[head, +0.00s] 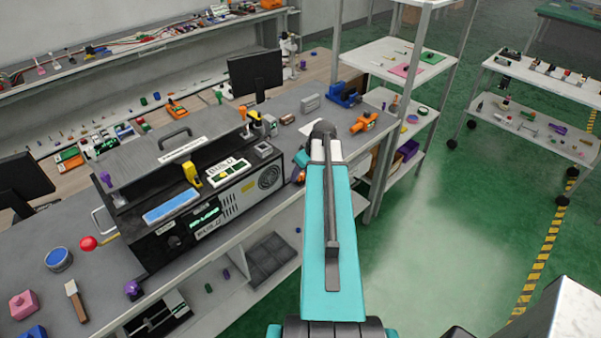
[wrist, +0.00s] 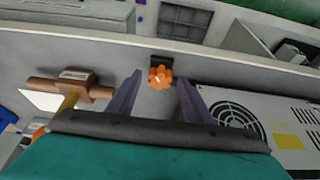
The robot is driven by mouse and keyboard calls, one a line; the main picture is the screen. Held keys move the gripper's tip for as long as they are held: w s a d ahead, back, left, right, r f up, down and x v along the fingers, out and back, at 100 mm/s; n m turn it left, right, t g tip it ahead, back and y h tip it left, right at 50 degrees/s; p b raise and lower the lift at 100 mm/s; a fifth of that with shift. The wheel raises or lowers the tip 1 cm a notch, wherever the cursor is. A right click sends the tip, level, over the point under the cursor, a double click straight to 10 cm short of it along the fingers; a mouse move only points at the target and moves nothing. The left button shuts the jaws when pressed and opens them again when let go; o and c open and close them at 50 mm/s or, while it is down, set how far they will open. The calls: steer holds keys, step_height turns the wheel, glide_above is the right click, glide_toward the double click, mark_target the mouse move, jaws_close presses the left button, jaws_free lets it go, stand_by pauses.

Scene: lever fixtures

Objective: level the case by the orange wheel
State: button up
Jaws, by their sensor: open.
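The orange wheel (wrist: 160,77) is a small lobed knob on a dark mount, near the middle of the wrist view. My gripper (wrist: 158,79) is open, with its two dark fingers on either side of the wheel in the picture. I see no contact, and I cannot tell how far beyond the fingertips the wheel is. The case (wrist: 270,120), with a round fan grille, is at the right of the wrist view. In the head view the case (head: 240,205) stands on the bench, left of my teal arm.
A brown block with a handle (wrist: 72,88) lies left of my fingers in the wrist view. A dark compartment tray (head: 270,257) is on the shelf below the bench. A red ball knob (head: 88,243) stands left of the case.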

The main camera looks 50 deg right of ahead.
steer(key=c, duration=0.9)
steer(key=shift+a+f, duration=0.15)
steer(key=shift+c, duration=0.8)
